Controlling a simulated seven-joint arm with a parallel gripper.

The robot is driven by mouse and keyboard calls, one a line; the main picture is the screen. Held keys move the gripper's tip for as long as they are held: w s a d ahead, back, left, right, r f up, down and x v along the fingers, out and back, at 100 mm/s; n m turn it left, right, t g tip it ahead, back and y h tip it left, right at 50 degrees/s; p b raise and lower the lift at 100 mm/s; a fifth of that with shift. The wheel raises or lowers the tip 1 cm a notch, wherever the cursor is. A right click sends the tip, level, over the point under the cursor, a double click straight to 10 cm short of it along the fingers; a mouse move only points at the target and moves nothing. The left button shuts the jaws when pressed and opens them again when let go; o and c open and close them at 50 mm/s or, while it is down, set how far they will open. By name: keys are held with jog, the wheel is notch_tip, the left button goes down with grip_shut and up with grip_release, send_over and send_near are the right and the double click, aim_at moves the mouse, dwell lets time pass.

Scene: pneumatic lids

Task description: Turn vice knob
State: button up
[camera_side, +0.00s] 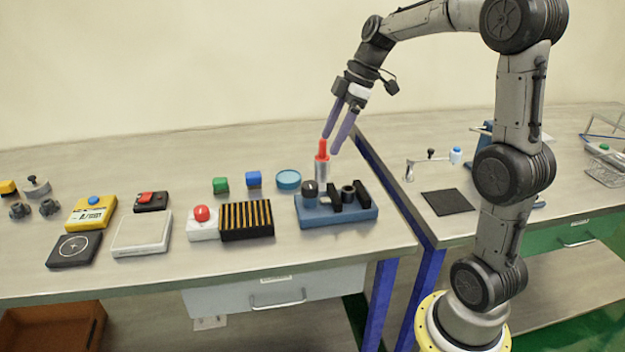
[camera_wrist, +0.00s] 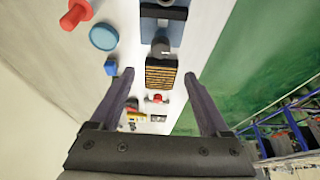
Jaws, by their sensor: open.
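The vice has a blue base (camera_side: 340,216) with black jaws (camera_side: 335,197) near the right end of the left bench. A dark round knob (camera_side: 310,190) stands at the left of the base. In the wrist view the blue base (camera_wrist: 176,32) is at the top and partly cut off, with a dark round part (camera_wrist: 161,47) at its lower end. My gripper (camera_side: 331,146) is open and empty, above and behind the vice and apart from it. In the wrist view my gripper (camera_wrist: 159,77) has its two fingers spread wide.
A turquoise disc (camera_side: 288,179) is behind.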

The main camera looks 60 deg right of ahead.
aim_at(311, 184)
jog(key=x, duration=1.2)
jog(key=shift+c, duration=0.2)
grip_shut()
